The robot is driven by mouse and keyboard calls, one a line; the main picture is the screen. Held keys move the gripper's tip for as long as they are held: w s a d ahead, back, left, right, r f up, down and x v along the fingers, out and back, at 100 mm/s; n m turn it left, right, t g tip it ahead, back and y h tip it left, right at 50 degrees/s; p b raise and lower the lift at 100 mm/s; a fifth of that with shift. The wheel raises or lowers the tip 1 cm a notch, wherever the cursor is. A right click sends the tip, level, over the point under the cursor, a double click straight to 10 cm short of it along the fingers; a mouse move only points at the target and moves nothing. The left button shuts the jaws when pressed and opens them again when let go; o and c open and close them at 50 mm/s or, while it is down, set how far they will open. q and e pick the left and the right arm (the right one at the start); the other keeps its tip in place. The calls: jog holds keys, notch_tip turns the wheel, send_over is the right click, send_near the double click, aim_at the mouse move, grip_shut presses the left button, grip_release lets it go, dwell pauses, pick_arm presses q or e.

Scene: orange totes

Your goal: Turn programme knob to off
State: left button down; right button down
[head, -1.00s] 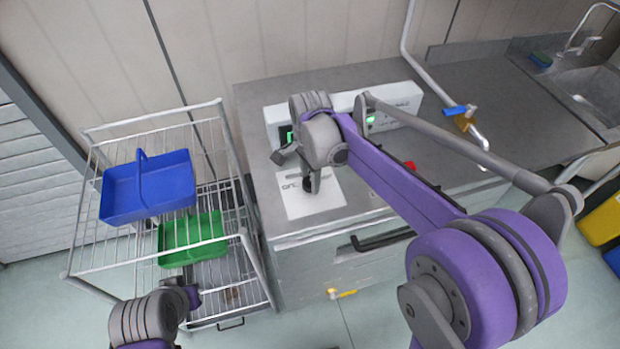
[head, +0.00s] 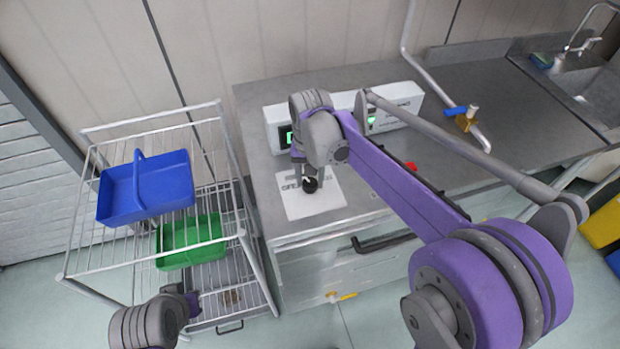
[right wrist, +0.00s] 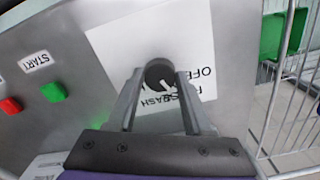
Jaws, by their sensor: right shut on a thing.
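The programme knob (head: 310,185) is a round black knob with a white pointer mark, on a white label plate (head: 325,203) on top of the grey machine. In the right wrist view the knob (right wrist: 159,72) sits between my right gripper's fingertips (right wrist: 158,80), which are shut on its sides. The plate (right wrist: 190,35) there shows the word OFF beyond the knob and a partly covered word ending in "ASH". The pointer slants, and its exact setting is hard to read. My left arm's end (head: 185,303) shows at the lower left; its fingers are not clear.
A wire rack (head: 90,215) with a blue basket (head: 147,190) and a green tray (head: 192,240) stands left of the machine. A green start button (right wrist: 54,92) and a red button (right wrist: 11,106) lie beside the knob plate. A sink (head: 580,95) is at the right.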

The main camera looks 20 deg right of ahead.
aim_at(310, 182)
jog(key=n, duration=0.4)
jog(key=shift+n, duration=2.3)
jog(key=shift+c, duration=1.5)
grip_release()
jog(key=shift+r, duration=0.1)
notch_tip(310, 182, up, 11)
